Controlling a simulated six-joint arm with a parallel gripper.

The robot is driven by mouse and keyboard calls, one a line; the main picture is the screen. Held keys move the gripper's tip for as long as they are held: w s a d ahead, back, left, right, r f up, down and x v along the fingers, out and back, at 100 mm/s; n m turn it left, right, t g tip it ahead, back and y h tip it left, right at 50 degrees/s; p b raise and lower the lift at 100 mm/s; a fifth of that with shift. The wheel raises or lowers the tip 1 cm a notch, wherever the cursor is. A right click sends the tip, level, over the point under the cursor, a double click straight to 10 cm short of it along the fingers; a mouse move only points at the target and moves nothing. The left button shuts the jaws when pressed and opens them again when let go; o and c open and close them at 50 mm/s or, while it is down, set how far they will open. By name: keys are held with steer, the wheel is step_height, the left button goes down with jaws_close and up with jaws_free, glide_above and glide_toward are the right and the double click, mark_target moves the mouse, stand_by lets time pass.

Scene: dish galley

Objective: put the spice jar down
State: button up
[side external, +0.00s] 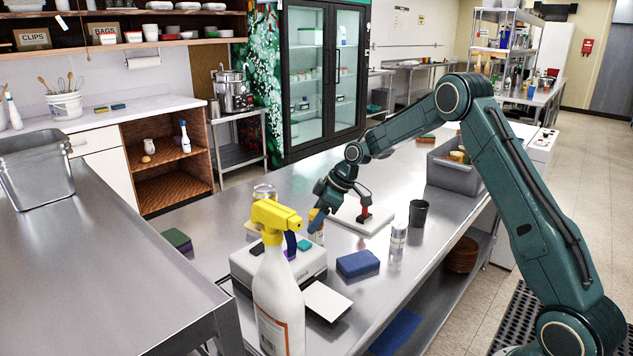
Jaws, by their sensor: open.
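My gripper (320,218) is low over the middle of the steel counter, pointing down and left. Its jaws are open. A small jar with an orange top (317,237), which looks like the spice jar, is upright at the fingertips. The fingers partly cover its upper part; I cannot tell whether they touch it. Its base seems to be on the counter (385,290), but the white box in front makes this hard to see. Another small clear jar with a pale label (398,239) stands apart to the right.
A spray bottle (277,300) stands in front, beside a white box (310,262). A blue sponge (357,263), dark cup (418,213), white board with a red-handled tool (364,204), glass jar (264,192) and grey bin (450,178) surround the gripper.

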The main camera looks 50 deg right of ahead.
steer(key=shift+r, duration=0.1)
steer(key=v, duration=1.2)
steer(key=shift+r, duration=0.15)
stand_by(0.4)
